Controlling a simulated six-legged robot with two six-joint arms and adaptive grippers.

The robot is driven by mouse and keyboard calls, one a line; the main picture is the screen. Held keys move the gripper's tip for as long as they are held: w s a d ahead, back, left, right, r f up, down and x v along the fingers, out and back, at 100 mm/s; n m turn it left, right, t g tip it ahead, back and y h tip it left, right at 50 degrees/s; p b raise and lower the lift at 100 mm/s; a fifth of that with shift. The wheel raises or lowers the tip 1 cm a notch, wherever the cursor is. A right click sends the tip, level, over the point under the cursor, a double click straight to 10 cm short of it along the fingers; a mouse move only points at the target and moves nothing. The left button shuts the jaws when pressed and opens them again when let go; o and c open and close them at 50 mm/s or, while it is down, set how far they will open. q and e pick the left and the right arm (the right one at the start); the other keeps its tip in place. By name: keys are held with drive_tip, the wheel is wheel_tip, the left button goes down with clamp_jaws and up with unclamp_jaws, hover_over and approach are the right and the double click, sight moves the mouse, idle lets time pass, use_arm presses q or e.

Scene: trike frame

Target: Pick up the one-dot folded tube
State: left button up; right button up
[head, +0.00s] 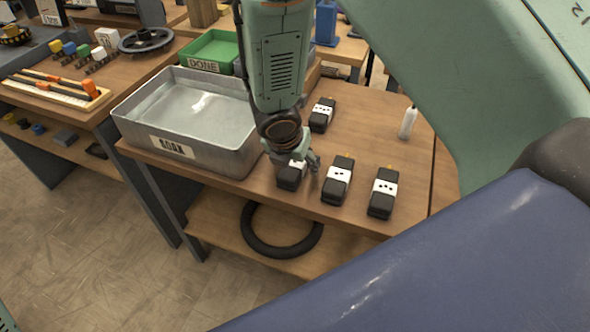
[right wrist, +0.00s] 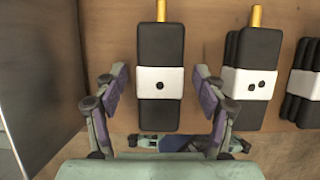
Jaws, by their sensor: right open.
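The one-dot folded tube (right wrist: 160,40) is a black bundle with a white band bearing a single dot and a brass valve at its far end. It lies on the wooden bench. In the right wrist view my right gripper (right wrist: 160,75) is open, one finger on each side of the tube, with gaps showing. In the head view the right gripper (head: 297,165) is over the one-dot tube (head: 289,183) and partly hides it. A two-dot tube (right wrist: 252,50) lies just right of it. My left gripper is not in view.
Other folded tubes lie on the bench: one to the right (head: 337,187), one further right (head: 382,204), one behind (head: 322,115). A metal basin (head: 237,158) stands left, a green DONE tray (head: 215,50) behind it, a white bottle (head: 408,123) back right.

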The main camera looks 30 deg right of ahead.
drive_tip(key=shift+w+d, duration=0.1)
drive_tip(key=shift+w, duration=0.05)
drive_tip(key=shift+f, duration=0.1)
idle(0.3)
drive_tip(key=shift+f, duration=0.2)
drive_tip(key=shift+c, duration=0.2)
drive_tip(key=shift+c, duration=0.7)
drive_tip(key=c, duration=1.2)
drive_tip(key=shift+o, duration=0.2)
drive_tip(key=shift+r, duration=0.1)
